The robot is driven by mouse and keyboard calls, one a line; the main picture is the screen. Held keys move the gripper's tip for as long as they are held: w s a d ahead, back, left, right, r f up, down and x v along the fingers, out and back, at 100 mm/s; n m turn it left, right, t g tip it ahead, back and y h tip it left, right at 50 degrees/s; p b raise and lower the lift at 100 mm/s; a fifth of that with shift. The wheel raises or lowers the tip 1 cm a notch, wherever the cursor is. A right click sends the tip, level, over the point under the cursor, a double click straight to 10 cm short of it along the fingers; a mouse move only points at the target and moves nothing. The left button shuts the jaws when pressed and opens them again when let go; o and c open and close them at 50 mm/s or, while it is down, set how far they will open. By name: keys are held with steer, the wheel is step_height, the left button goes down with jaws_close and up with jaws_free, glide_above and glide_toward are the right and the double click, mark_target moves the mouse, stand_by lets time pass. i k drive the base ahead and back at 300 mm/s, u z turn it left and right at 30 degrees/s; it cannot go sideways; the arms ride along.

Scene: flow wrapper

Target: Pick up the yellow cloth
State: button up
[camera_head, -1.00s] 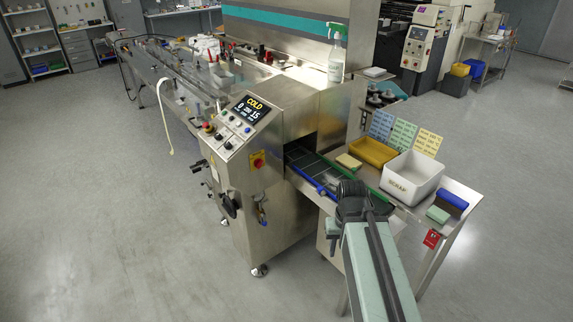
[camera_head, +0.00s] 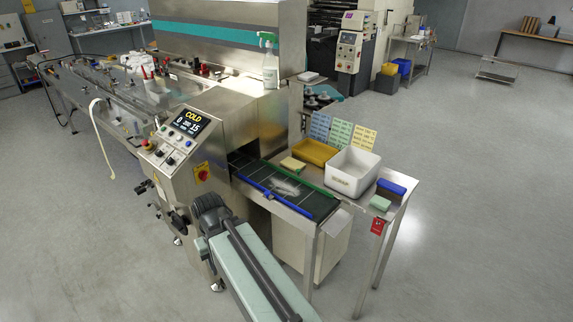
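The yellow cloth (camera_head: 292,164) is a small pale yellow folded pad. It lies by the far green rail of the conveyor, in front of the yellow tray. My arm (camera_head: 255,265) reaches up from the bottom of the picture and ends in a dark joint beside the control panel, to the left of and nearer than the cloth. No gripper fingers show, so I cannot see whether they are open or shut. The cloth is apart from the visible part of my arm.
The dark conveyor (camera_head: 300,196) has blue and green rails. Behind it stand a yellow tray (camera_head: 306,158) and a white bin (camera_head: 345,184). A green pad (camera_head: 380,203) and a blue-topped block (camera_head: 391,187) lie at the table's right end. Open floor lies right.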

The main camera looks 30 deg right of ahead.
mark_target(289, 163)
steer(key=u, duration=0.05)
steer(key=i, duration=0.95)
steer(key=z, duration=0.05)
